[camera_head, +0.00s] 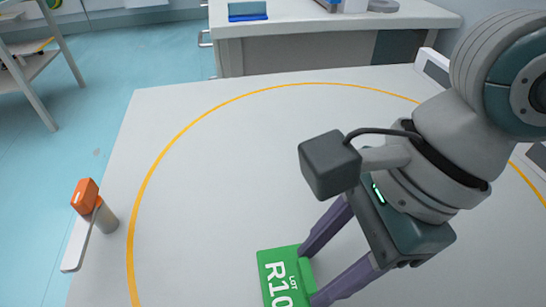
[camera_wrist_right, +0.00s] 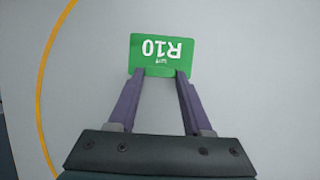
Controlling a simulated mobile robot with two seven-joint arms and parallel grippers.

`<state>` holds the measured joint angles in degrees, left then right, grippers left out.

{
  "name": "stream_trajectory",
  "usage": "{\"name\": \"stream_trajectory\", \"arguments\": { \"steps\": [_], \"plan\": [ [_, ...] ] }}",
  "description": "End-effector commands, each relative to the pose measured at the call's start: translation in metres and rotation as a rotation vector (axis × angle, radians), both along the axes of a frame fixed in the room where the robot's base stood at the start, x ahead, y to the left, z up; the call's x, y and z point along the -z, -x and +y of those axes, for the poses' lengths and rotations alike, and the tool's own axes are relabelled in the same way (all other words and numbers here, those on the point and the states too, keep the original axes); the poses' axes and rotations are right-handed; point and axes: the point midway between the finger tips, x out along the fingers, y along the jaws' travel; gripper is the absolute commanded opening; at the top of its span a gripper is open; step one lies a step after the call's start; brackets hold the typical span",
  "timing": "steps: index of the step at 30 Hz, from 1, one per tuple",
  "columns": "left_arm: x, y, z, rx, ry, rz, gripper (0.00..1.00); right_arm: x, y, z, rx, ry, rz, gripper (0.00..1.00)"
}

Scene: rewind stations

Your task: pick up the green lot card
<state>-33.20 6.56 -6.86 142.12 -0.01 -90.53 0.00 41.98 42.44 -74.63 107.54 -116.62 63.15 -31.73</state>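The green lot card (camera_head: 275,278), printed "LOT R10" in white, lies on the white table, cut off by the bottom edge of the head view. It shows upside down in the wrist view (camera_wrist_right: 161,50). A raised green strip runs along its edge nearest my right gripper. My right gripper (camera_head: 311,277) reaches down to that edge, with one purple fingertip at each end of the strip. The fingertips also show there in the wrist view (camera_wrist_right: 161,73). I cannot tell whether they press on the strip or stand just clear of it. My left gripper is not in view.
The white table (camera_head: 200,115) is mostly clear, with a curved yellow line (camera_head: 160,160) on it. An orange-topped grey post with a pale flat arm (camera_head: 87,210) stands at the left edge. A bench (camera_head: 300,18) with a blue tray (camera_head: 247,11) stands beyond.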

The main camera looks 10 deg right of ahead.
Motion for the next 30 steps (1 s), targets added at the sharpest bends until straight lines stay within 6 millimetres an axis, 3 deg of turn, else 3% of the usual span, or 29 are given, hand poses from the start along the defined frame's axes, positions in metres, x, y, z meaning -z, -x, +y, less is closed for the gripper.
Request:
{"name": "stream_trajectory", "arguments": {
  "steps": [2, 12, 23, 30],
  "plan": [
    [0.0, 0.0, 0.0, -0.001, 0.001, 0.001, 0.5, 0.0, 0.0, 0.0, 0.0, 0.0, 0.0, 0.39],
    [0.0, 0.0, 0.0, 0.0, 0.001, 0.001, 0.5, 0.0, 0.0, 0.0, 0.0, 0.0, 0.0, 0.01],
    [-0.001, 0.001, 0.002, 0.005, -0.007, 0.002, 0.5, -0.004, 0.0, 0.0, 0.0, 0.0, 0.0, 0.0],
    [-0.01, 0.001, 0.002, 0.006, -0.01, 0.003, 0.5, -0.038, -0.001, 0.0, -0.001, -0.001, -0.005, 0.0]
  ]
}}
